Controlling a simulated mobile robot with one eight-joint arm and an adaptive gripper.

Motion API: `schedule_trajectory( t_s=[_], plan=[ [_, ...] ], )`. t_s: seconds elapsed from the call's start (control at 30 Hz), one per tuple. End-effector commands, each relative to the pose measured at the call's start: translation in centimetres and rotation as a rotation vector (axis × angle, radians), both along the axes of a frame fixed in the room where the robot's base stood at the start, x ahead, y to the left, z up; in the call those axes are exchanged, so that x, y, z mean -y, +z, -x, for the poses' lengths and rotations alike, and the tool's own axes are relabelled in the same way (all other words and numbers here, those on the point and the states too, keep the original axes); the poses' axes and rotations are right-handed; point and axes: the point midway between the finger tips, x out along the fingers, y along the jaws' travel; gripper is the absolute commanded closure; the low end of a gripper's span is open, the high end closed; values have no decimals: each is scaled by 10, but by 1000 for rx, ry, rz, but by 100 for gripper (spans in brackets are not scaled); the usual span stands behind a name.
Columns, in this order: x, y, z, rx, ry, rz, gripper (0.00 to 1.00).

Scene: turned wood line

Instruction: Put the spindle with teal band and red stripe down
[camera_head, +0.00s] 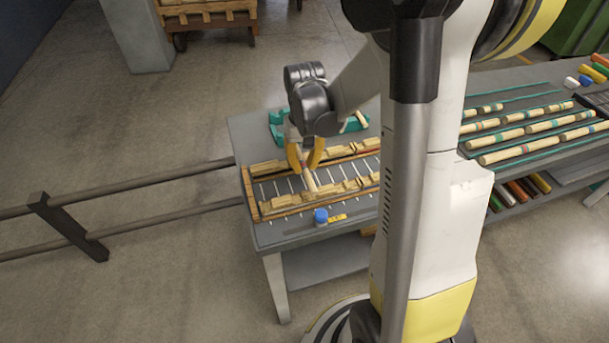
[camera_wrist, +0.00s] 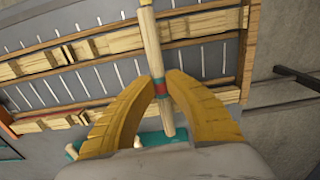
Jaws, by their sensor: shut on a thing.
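My gripper (camera_head: 305,156) has yellow fingers and is shut on a pale wooden spindle (camera_head: 308,178). In the wrist view the spindle (camera_wrist: 154,60) runs from the top edge down between the fingertips (camera_wrist: 160,88). Its teal band and red stripe (camera_wrist: 162,90) show right at the fingertips. The spindle is over a rack (camera_head: 248,190) with wooden notched rails and thin metal rods on the grey table. I cannot tell whether the spindle touches the rails.
A teal holder (camera_head: 275,125) is at the back of the table. More banded spindles (camera_head: 532,127) lie on the bench at the right. A dark-posted railing (camera_head: 68,228) runs off to the left.

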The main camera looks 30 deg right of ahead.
Motion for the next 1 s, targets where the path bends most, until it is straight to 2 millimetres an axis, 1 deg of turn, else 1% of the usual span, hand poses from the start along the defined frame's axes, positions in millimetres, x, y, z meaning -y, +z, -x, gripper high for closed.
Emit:
schedule_trajectory(
  t_s=[0.03,0.1,0.2,0.43,0.63,0.67,0.7,1.0],
  plan=[
    [0,-10,0,0,0,0,100],
    [0,-23,0,0,0,0,100],
    [0,-35,0,0,0,0,100],
    [1,-33,0,0,0,0,100],
    [1,-39,0,0,0,0,100],
    [1,-38,0,0,0,0,77],
    [1,-38,0,0,0,0,66],
    [1,-37,0,0,0,0,66]
  ],
)
